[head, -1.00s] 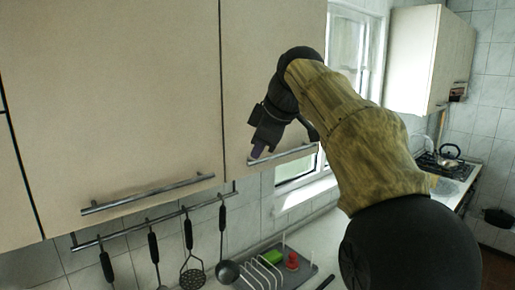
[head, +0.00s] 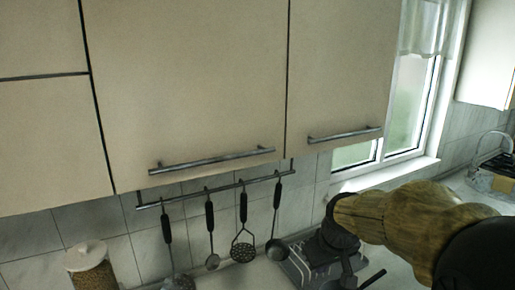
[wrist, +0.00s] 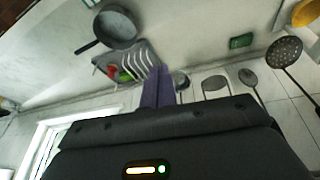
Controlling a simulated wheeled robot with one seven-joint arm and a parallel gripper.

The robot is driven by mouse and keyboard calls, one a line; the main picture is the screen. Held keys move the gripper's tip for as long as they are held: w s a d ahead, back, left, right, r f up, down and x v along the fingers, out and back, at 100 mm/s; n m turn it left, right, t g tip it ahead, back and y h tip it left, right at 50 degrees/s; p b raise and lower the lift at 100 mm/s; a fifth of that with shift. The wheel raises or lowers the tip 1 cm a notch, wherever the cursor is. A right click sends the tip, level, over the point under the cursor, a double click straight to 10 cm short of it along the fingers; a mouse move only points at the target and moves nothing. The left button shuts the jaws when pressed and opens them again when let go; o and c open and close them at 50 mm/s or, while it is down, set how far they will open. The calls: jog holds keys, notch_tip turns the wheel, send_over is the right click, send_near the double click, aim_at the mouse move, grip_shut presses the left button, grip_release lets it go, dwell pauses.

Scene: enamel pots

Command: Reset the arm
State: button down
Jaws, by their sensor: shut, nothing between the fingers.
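My gripper shows at the bottom of the wrist view, its purple fingers (wrist: 158,88) together with nothing between them. In the head view my arm reaches in from the lower right. My dark wrist (head: 340,240) hangs low in front of the counter, below the wall cabinets, and the fingertips are hard to make out there. The gripper looks clear of the cabinet handles.
Wall cabinets with a left bar handle (head: 212,161) and a right bar handle (head: 345,134) hang above. A lidded jar (head: 90,265) stands lower left. A dark pan (wrist: 116,27) and dish rack (wrist: 135,65) lie on the counter.

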jog(key=s+f+m+g+b, duration=0.1)
jog(key=s+f+m, duration=0.2)
jog(key=s+f, duration=0.9)
jog(key=shift+s+f+m, duration=0.15)
jog(key=shift+m, duration=0.25)
jog(key=shift+d, duration=0.1)
